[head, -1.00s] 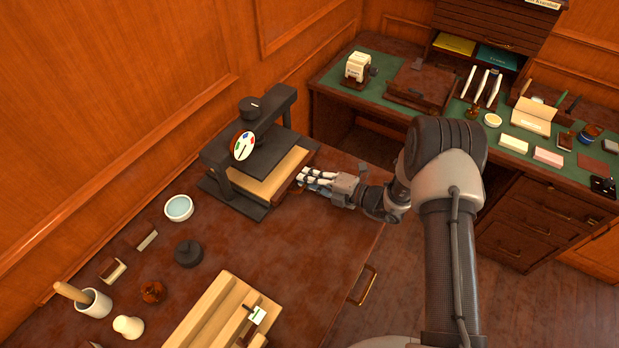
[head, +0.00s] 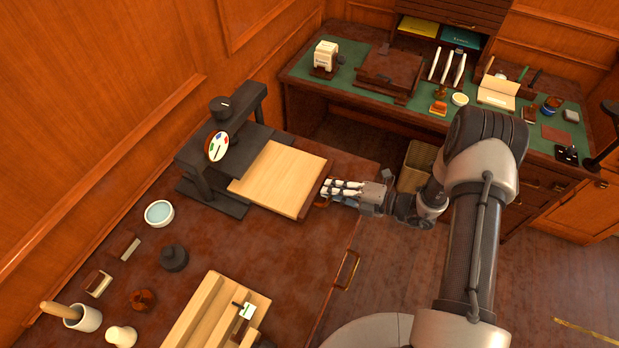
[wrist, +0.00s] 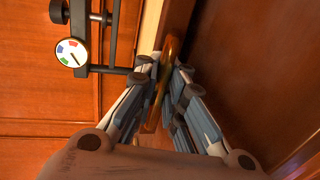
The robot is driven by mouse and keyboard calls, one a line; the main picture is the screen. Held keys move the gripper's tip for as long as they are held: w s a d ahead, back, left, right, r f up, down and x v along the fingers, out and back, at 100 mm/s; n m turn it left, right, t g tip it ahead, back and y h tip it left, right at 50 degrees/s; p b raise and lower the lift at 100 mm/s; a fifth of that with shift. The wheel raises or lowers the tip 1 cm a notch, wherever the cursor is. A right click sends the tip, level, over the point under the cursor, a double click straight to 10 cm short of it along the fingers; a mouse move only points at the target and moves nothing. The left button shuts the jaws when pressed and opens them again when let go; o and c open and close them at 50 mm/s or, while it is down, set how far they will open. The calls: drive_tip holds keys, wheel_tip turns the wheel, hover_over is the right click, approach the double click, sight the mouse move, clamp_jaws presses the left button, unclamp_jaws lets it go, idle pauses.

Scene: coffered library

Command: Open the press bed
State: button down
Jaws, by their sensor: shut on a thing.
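The press (head: 222,150) is a dark frame with a round coloured dial (head: 217,146), standing on the brown table. Its light wooden bed (head: 285,178) sticks out to the right of the frame, with a dark front edge. My gripper (head: 326,190) is at that front edge, its fingers pointing left. In the wrist view the fingers close around a brass-brown handle (wrist: 163,85) at the front of the bed, and the dial (wrist: 71,54) shows at upper left. The fingers hide part of the handle.
A pale wooden fixture (head: 215,315), a white bowl (head: 159,213) and several small tools and pots are on the table's near left. A green-topped desk (head: 420,105) stands at the back. A woven basket (head: 416,165) is on the floor between them.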

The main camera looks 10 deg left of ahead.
drive_tip(key=shift+f+v, duration=0.2)
drive_tip(key=shift+v, duration=0.95)
drive_tip(key=shift+f+v, duration=0.15)
drive_tip(key=shift+v, duration=1)
drive_tip(key=c, duration=1.7)
unclamp_jaws()
drive_tip(key=v, duration=1.2)
